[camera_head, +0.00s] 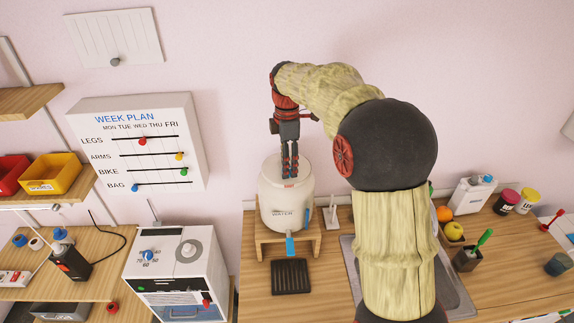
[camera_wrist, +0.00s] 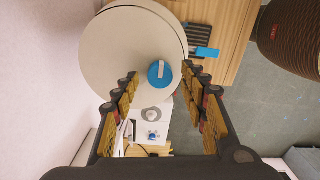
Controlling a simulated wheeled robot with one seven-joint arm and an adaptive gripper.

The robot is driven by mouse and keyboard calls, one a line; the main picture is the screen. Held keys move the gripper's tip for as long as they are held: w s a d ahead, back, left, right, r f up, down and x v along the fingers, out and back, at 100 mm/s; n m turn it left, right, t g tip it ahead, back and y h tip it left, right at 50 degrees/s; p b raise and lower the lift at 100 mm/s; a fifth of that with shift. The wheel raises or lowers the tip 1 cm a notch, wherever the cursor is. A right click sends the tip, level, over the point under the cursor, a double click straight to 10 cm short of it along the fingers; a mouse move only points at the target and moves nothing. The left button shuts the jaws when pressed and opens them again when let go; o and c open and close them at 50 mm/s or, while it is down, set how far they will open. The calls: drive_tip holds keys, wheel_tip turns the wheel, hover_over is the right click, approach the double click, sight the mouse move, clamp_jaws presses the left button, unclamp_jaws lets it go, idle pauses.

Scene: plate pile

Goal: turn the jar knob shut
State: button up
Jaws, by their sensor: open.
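The jar (camera_head: 285,208) is a cream container marked WATER, upright on a small wooden stand, with a blue tap (camera_head: 290,246) low on its front. In the wrist view the jar (camera_wrist: 120,50) fills the upper middle as a large round top. A round blue knob (camera_wrist: 161,75) with a pale bar across it shows near the jar's edge. My gripper (camera_head: 290,172) points down over the jar, its fingers open. In the wrist view the fingertips appear on either side of the knob, apart from it. The knob cannot be made out in the head view.
A black grille (camera_head: 291,276) lies before the wooden stand (camera_head: 262,236). A white appliance with dials (camera_head: 178,262) stands left, under a week plan board (camera_head: 140,140). A sink (camera_head: 455,285) lies right, partly behind my arm. Fruit (camera_head: 454,229) and pots stand farther right.

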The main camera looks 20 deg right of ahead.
drive_tip(key=shift+f, duration=0.5)
clamp_jaws()
idle(0.3)
